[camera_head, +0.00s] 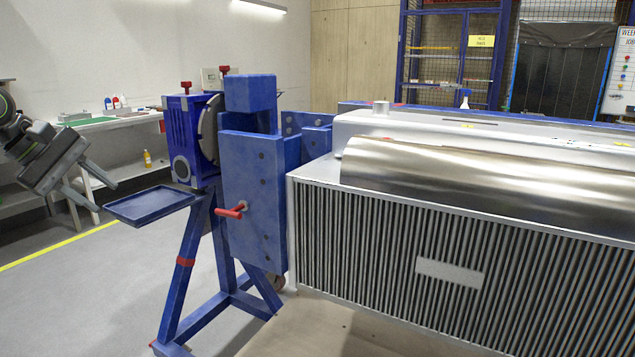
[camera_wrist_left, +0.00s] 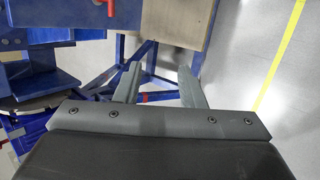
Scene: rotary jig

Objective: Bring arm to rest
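My left gripper (camera_head: 106,198) is at the left edge of the head view, in free air to the left of the blue tray. Its two fingers are spread apart with nothing between them. In the left wrist view the fingers (camera_wrist_left: 160,68) are also apart and empty, with the blue stand and the floor behind them. The blue rotary jig (camera_head: 252,190) stands in the middle of the head view, with a red handle (camera_head: 231,211) on its front plate. It holds a large silver finned unit (camera_head: 450,272) on the right. My right gripper is not in view.
A blue tray (camera_head: 150,204) juts out from the jig towards my left gripper. The stand's sloping legs (camera_head: 181,285) reach the floor below. A white bench (camera_head: 120,124) with small bottles is along the back wall. Open floor with a yellow line (camera_head: 60,249) lies at the left.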

